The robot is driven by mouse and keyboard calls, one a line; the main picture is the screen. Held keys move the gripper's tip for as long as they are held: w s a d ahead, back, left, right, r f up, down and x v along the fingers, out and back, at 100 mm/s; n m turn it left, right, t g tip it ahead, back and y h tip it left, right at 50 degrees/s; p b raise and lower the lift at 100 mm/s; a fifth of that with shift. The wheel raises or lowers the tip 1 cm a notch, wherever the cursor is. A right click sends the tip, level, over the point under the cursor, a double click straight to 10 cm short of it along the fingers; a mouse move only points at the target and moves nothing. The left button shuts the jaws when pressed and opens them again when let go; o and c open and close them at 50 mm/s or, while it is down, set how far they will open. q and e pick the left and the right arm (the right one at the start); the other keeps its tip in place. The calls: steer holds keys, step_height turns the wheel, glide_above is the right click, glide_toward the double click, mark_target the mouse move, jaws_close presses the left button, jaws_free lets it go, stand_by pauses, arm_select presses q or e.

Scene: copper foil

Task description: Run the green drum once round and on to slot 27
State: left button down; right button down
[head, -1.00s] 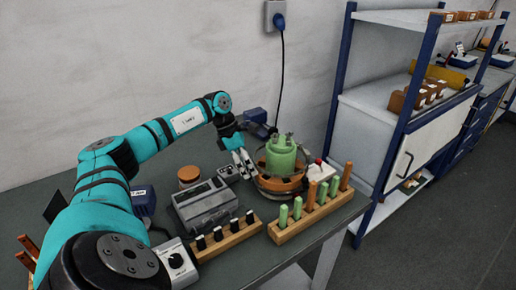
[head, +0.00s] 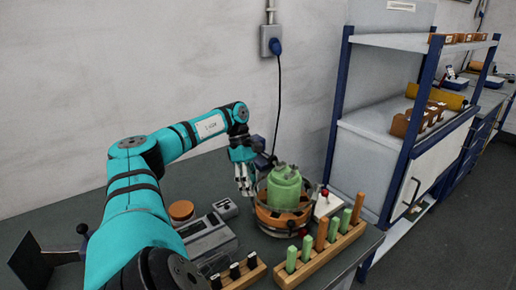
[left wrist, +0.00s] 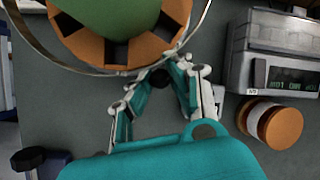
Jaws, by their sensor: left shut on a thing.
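The green drum (head: 284,190) stands upright in an orange slotted ring (head: 282,222) with a metal hoop around it. In the left wrist view the orange ring (left wrist: 175,30) shows dark slots around the green middle (left wrist: 105,15). My left gripper (head: 245,187) is at the left side of the drum. Slot numbers are too small to read.
A grey device with a display (head: 207,236) and an orange-lidded jar (head: 181,210) stand left of the drum. A wooden rack (head: 318,258) with green and orange pegs is in front. A white box with a red button (head: 327,203) is at the right.

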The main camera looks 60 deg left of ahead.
arm_select(q)
steer(key=shift+w+a, duration=0.1)
stand_by(0.4)
steer(key=c, duration=1.2)
jaws_free()
steer(key=shift+r, duration=0.1)
steer(key=shift+v, duration=3.7)
